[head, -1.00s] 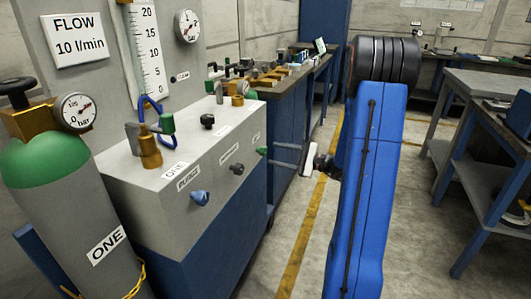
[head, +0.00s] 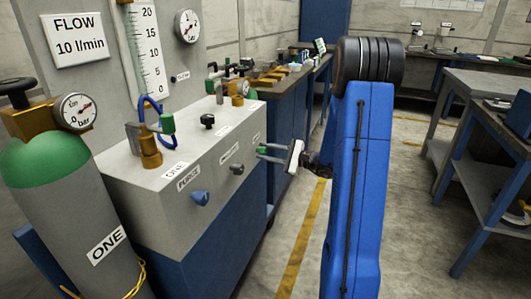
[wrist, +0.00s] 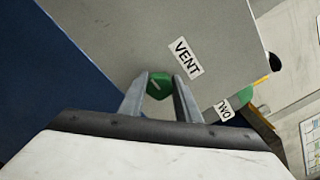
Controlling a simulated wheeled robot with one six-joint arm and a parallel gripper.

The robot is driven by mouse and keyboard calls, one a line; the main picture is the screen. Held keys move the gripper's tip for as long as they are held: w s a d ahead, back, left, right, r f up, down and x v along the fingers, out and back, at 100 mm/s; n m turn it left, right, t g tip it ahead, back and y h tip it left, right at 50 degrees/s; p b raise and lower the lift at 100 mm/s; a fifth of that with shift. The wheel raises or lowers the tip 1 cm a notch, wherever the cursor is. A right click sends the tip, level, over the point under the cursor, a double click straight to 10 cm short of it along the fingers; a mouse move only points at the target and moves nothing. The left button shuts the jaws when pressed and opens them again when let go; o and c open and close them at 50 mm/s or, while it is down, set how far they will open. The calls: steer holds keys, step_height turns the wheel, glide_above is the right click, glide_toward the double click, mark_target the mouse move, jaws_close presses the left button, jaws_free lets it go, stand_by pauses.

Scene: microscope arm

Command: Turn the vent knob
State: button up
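The vent knob is a small green knob on the front of the grey cabinet, below the VENT label (wrist: 187,58). In the wrist view the green knob (wrist: 158,86) lies between the two fingertips of my gripper (wrist: 161,80), closer to the left finger. The fingers stand apart, so the gripper is open; whether either one touches the knob I cannot tell. In the head view my gripper (head: 264,152) reaches left to the cabinet front, its fingertips at the green knob (head: 262,150), which they partly hide.
A blue knob (head: 200,198) and a dark knob (head: 237,169) sit on the same grey cabinet (head: 150,215) to the left. A green-topped cylinder (head: 60,215) stands at far left. A workbench (head: 480,85) is at right, with open floor between.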

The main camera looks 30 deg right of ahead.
steer(key=shift+m, duration=0.4)
steer(key=m, duration=0.3)
steer(key=shift+m, duration=0.4)
steer(key=m, duration=0.4)
steer(key=shift+d+m, duration=0.15)
steer(key=shift+m, duration=0.15)
steer(key=m, duration=0.4)
steer(key=shift+w, duration=0.1)
steer(key=m, duration=0.4)
steer(key=shift+d+m, duration=0.1)
steer(key=shift+m, duration=0.2)
steer(key=o, duration=1.1)
steer(key=shift+c, duration=0.2)
steer(key=v, duration=1.7)
